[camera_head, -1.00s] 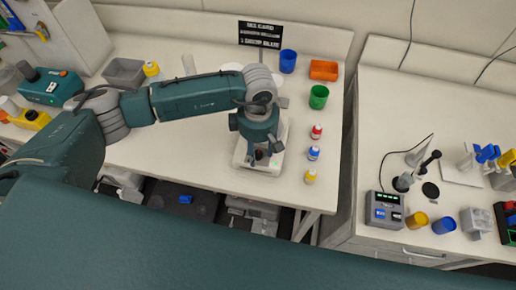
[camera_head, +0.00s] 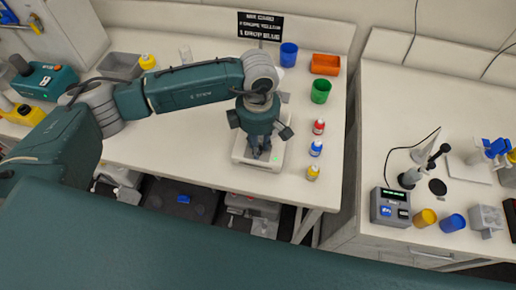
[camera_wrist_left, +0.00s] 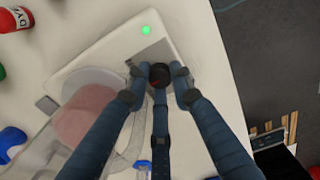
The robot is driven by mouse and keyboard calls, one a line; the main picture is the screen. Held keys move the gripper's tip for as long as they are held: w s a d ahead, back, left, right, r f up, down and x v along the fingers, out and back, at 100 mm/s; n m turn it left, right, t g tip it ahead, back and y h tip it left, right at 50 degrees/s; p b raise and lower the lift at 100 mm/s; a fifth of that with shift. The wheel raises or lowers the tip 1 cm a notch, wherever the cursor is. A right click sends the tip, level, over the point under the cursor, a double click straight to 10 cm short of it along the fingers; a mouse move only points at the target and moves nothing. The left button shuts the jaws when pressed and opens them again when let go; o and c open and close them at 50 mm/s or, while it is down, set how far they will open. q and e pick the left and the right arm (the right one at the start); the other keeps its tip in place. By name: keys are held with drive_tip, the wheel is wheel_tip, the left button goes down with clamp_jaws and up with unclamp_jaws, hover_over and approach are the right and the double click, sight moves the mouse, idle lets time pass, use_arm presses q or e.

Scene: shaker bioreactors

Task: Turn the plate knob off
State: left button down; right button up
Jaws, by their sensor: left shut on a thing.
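The white plate device (camera_head: 242,158) stands near the front edge of the bench in the head view, largely under my left gripper (camera_head: 262,153). In the left wrist view its white body (camera_wrist_left: 185,25) carries a lit green light (camera_wrist_left: 147,30). The dark round plate knob (camera_wrist_left: 157,84), with a red mark, sits between the fingertips of my left gripper (camera_wrist_left: 162,80). The fingers are closed around the knob, pointing down at it, and partly cover it. A vessel with pink contents (camera_wrist_left: 85,112) sits on the device. My right gripper is not in view.
Red (camera_head: 319,127), blue (camera_head: 315,149) and yellow-capped (camera_head: 313,172) bottles stand just right of the device. A green cup (camera_head: 320,91), a blue cup (camera_head: 288,55) and an orange tray (camera_head: 325,64) are farther back. The bench's front edge is close.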

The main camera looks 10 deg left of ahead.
use_arm(q)
drive_tip(key=n+b, duration=0.3)
drive_tip(key=shift+f+b, duration=0.2)
drive_tip(key=shift+b, duration=0.1)
drive_tip(key=shift+r+n+b, duration=0.2)
drive_tip(key=shift+n+b, duration=0.95)
drive_tip(key=shift+n, duration=0.15)
drive_tip(key=shift+w+r, duration=0.1)
drive_tip(key=c, duration=1.5)
unclamp_jaws()
wheel_tip(320, 180, up, 12)
